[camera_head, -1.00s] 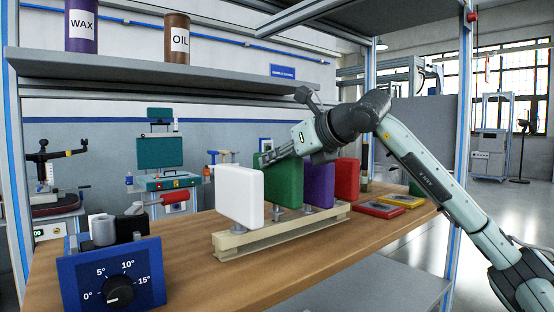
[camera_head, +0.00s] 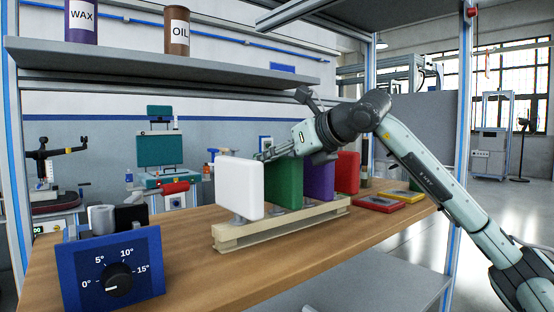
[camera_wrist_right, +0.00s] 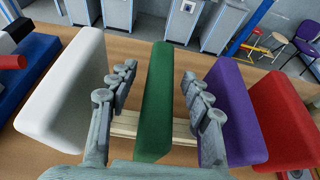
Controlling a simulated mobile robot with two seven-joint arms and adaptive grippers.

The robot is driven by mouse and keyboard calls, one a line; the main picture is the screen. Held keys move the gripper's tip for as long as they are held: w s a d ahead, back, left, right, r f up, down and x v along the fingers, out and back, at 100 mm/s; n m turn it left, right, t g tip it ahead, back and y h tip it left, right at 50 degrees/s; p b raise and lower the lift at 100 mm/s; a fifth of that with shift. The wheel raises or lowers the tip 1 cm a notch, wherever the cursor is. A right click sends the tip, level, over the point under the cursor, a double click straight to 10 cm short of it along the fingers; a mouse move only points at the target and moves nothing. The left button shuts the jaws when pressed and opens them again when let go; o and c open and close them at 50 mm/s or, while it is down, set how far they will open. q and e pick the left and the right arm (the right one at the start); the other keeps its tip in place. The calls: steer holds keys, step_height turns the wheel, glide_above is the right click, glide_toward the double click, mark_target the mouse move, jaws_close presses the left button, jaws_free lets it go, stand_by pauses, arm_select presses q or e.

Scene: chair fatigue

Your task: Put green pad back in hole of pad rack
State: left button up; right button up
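The green pad (camera_head: 284,183) stands upright in the row on the cream pad rack (camera_head: 232,238), between the white pad (camera_head: 239,188) and the purple pad (camera_head: 319,180). Its top is about level with its neighbours. The white pad and my fingers partly cover it, and its stem and the hole are hidden. My right gripper (camera_wrist_right: 153,100) is open around the green pad (camera_wrist_right: 155,95), one finger on each side. In the wrist view a gap shows between the pad and each finger. My left gripper is in no view.
A red pad (camera_head: 347,172) stands at the rack's far end. Red and yellow flat pieces (camera_head: 381,203) lie to the right. A blue dial box (camera_head: 112,272) stands at the front left. A shelf (camera_head: 160,75) hangs above. The wooden table front is clear.

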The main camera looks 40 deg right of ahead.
steer(key=v, duration=1.2)
stand_by(0.6)
